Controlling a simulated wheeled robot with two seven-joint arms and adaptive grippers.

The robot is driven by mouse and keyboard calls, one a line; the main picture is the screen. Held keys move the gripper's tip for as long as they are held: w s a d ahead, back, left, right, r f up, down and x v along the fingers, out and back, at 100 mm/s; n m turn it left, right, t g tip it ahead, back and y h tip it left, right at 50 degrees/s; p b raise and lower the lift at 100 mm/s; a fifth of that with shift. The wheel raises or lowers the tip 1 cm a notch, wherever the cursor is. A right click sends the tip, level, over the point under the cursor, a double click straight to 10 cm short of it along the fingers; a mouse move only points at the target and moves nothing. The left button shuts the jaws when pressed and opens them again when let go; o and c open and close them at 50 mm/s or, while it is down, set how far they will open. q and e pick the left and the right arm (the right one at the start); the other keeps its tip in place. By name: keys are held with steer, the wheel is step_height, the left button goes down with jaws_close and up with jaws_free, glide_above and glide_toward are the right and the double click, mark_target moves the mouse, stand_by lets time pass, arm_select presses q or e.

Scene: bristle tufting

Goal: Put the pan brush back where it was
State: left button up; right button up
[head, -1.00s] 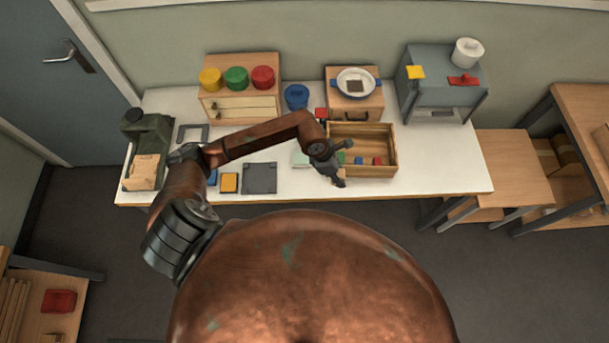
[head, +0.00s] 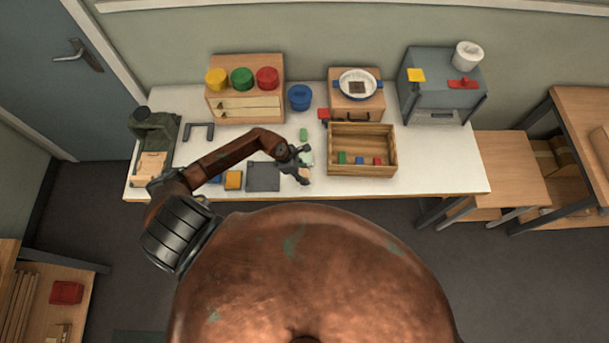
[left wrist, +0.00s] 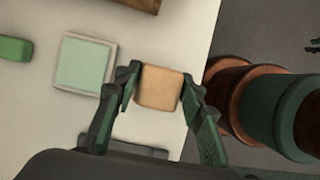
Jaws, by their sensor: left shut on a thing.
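My left gripper (head: 303,165) is at the front part of the white table, left of the wooden crate and right of a flat grey plate. In the left wrist view my left gripper (left wrist: 160,86) is shut on a tan rounded block (left wrist: 159,87), one finger on each side. This block may be the pan brush; no bristles show, and its underside is hidden. A pale green square pad (left wrist: 85,62) lies just beside it, and shows partly behind the gripper in the head view (head: 308,158). My right gripper is not in view.
The wooden crate (head: 362,128) holds small green, blue and red blocks. A green block (head: 304,134) lies behind the gripper. The grey plate (head: 263,178) and a yellow block (head: 233,180) lie left.

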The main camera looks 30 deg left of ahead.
arm_select(q)
steer(key=shift+d+f, duration=0.1)
steer(key=shift+f, duration=0.7)
steer(key=shift+f, duration=0.1)
steer(key=shift+f, duration=0.1)
steer(key=o, duration=1.1)
